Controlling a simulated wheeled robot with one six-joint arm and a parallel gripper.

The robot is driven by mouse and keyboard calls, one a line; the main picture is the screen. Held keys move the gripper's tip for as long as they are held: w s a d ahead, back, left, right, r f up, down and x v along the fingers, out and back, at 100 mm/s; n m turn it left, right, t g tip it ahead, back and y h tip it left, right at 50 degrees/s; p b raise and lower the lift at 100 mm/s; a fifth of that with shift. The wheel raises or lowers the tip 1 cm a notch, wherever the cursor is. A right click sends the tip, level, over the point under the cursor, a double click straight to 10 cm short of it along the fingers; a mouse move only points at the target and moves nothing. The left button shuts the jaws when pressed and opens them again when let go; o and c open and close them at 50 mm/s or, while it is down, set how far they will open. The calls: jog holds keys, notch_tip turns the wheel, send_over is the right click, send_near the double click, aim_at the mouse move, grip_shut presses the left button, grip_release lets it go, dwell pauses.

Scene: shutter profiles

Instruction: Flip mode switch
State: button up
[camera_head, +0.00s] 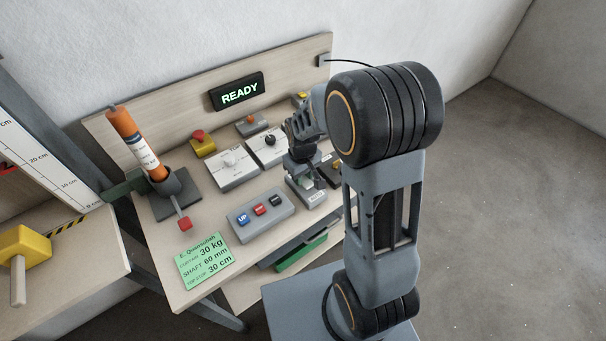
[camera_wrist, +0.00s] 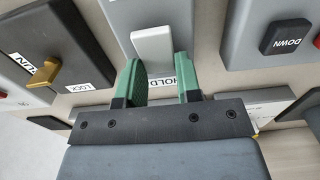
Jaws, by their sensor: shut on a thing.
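The mode switch is a grey box with a pale rocker lever (camera_wrist: 152,45) and a label ending in "HOLD", at the top middle of the wrist view. My gripper (camera_wrist: 158,70) has its green fingers on either side of the lever's lower end, shut on it. In the head view my gripper (camera_head: 303,174) reaches down onto the grey switch box (camera_head: 309,196) at the right of the bench. My gripper and wrist hide the lever there. The lever's exact setting cannot be read.
A dark box with a yellow lever (camera_wrist: 45,72) and a LOCK label stands left of the switch in the wrist view; a button box (camera_wrist: 270,45) stands right. An orange tube (camera_head: 133,140) stands in a holder. A lit READY display (camera_head: 237,92) is behind.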

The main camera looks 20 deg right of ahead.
jog(key=t+b, duration=0.1)
jog(key=b, duration=0.1)
jog(key=t+b, duration=0.1)
jog(key=b, duration=0.1)
jog(key=shift+s+d+f+y, duration=0.1)
jog(key=shift+s+f+y, duration=0.1)
jog(key=shift+f+y, duration=0.15)
jog(key=shift+s+r+t+y+b, duration=0.1)
jog(key=shift+r+t+y+b, duration=0.15)
jog(key=shift+t+b, duration=0.7)
jog(key=shift+r+b, duration=0.3)
jog(key=shift+b, duration=0.3)
jog(key=o, duration=0.9)
jog(key=shift+s, duration=0.1)
jog(key=p+v, duration=0.1)
jog(key=v, duration=1.2)
jog(key=shift+s+d+r, duration=0.15)
jog(key=shift+s+r, duration=0.05)
jog(key=shift+r, duration=0.15)
